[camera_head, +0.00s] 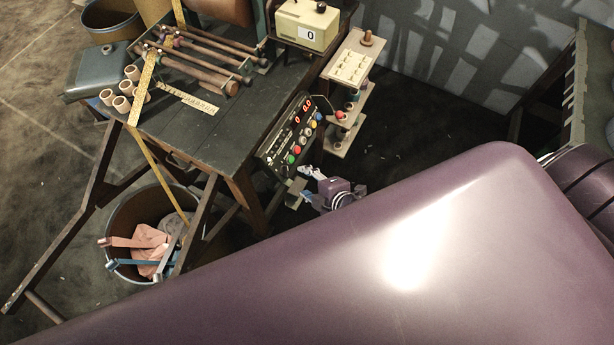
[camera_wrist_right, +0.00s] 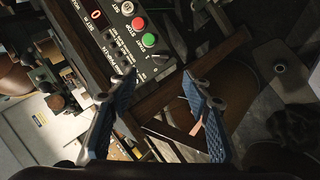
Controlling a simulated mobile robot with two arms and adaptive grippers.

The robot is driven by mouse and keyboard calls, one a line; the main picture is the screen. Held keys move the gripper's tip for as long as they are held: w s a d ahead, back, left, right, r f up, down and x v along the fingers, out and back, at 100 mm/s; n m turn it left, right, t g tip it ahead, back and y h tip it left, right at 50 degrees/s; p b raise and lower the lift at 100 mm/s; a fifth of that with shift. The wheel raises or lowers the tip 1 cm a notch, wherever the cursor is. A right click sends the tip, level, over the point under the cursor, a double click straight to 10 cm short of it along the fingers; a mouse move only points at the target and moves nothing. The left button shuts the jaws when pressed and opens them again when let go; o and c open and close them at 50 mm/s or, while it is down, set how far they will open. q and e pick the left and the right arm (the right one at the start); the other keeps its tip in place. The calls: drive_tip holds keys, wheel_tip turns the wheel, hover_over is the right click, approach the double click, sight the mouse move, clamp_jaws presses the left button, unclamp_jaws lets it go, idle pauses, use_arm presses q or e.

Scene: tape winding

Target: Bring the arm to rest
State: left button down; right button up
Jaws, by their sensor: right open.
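My right gripper (camera_head: 301,184) is open and empty beside the front of the control panel (camera_head: 290,132), low at the right side of the workbench. In the right wrist view the two blue-padded fingers of my right gripper (camera_wrist_right: 158,82) stand well apart with nothing held between them. The control panel (camera_wrist_right: 122,38) lies beyond the fingertips there, with its green START button (camera_wrist_right: 149,40) and red STOP button (camera_wrist_right: 139,24) plain to see. My left gripper is not in view. A large purple part of my own body hides the lower right of the head view.
The dark workbench (camera_head: 205,135) carries rods, cardboard cores (camera_head: 122,104) and a yellow counter box (camera_head: 307,24). A shelf stand (camera_head: 350,66) rises right of the panel. A waste bin (camera_head: 125,218) sits below the bench. Open floor (camera_head: 420,125) lies to the right.

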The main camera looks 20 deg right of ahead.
idle(0.3)
drive_tip(key=s+d+f+m+g+h+b, duration=0.1)
drive_tip(key=s+d+f+m, duration=0.1)
drive_tip(key=s+f, duration=0.35)
drive_tip(key=s+d+f+m+g+b, duration=0.2)
drive_tip(key=d+f+m, duration=0.1)
drive_tip(key=f, duration=0.6)
drive_tip(key=s+d+f+m+g+h+b, duration=0.15)
drive_tip(key=s+f, duration=0.25)
drive_tip(key=f, duration=0.4)
drive_tip(key=s+f+m+g+b, duration=0.1)
drive_tip(key=s+f+m+g, duration=0.1)
drive_tip(key=s+f, duration=0.5)
drive_tip(key=s+f+m+g+b, duration=0.1)
drive_tip(key=s+f+m, duration=0.4)
drive_tip(key=s, duration=1)
wheel_tip(320, 180, down, 2)
drive_tip(key=shift+s+g+b, duration=0.3)
drive_tip(key=shift+g, duration=0.25)
